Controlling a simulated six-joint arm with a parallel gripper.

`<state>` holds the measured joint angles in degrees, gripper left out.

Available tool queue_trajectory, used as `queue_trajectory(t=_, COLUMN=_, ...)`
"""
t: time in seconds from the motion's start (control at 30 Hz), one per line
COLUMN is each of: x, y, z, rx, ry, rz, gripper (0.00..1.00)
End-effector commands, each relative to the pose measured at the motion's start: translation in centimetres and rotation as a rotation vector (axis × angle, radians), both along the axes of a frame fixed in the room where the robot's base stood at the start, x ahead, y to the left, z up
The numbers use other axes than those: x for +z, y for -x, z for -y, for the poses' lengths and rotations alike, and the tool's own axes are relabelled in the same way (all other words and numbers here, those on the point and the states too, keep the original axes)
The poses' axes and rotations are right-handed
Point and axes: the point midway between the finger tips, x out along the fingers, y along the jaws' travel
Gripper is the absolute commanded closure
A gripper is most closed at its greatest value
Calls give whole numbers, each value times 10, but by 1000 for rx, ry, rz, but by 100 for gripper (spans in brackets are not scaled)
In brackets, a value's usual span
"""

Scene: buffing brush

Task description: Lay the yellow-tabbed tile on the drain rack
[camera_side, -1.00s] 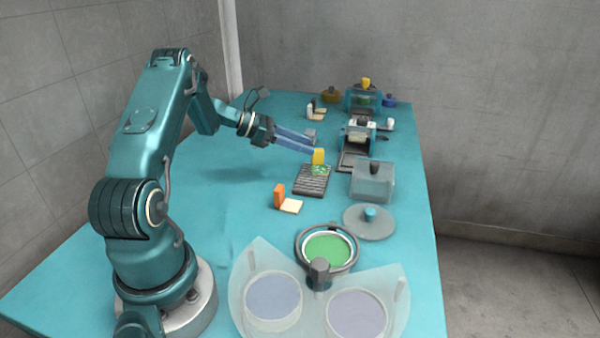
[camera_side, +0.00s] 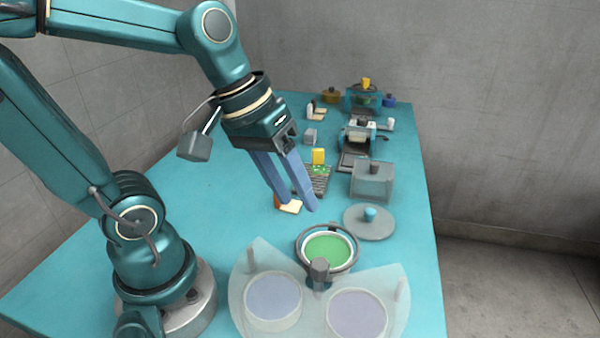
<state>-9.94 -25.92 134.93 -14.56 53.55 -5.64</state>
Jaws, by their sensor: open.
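The yellow-tabbed tile (camera_side: 318,157) lies on the dark slatted drain rack (camera_side: 316,188). Its yellow tab stands upright and its green patterned plate rests on the far part of the slats. My gripper (camera_side: 300,207) is open and empty, with its two blue fingers pointing down. It is nearer the camera than the tile and apart from it. The fingers hide the left part of the rack.
An orange-tabbed cream tile (camera_side: 291,208) is partly hidden behind my fingers. A grey translucent box (camera_side: 372,182) and a round lid with a blue knob (camera_side: 369,221) stand right. A ringed green disc (camera_side: 328,250) is in front. Machines (camera_side: 358,135) stand farther back. Bare table lies left.

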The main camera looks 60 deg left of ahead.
Motion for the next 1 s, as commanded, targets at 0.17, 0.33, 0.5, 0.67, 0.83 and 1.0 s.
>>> queue_trajectory(t=0.17, x=-1, y=27, z=-4, rx=-230, ry=-208, rz=121, gripper=52)
queue_trajectory(t=0.33, x=-2, y=35, z=-9, rx=-317, ry=-296, rz=169, gripper=52)
queue_trajectory(t=0.5, x=-3, y=36, z=-9, rx=-328, ry=-306, rz=171, gripper=52)
queue_trajectory(t=0.67, x=-2, y=35, z=-10, rx=-325, ry=-304, rz=171, gripper=52)
queue_trajectory(t=0.83, x=-2, y=35, z=-9, rx=-323, ry=-303, rz=171, gripper=52)
queue_trajectory(t=1.0, x=-2, y=35, z=-9, rx=-322, ry=-303, rz=171, gripper=52)
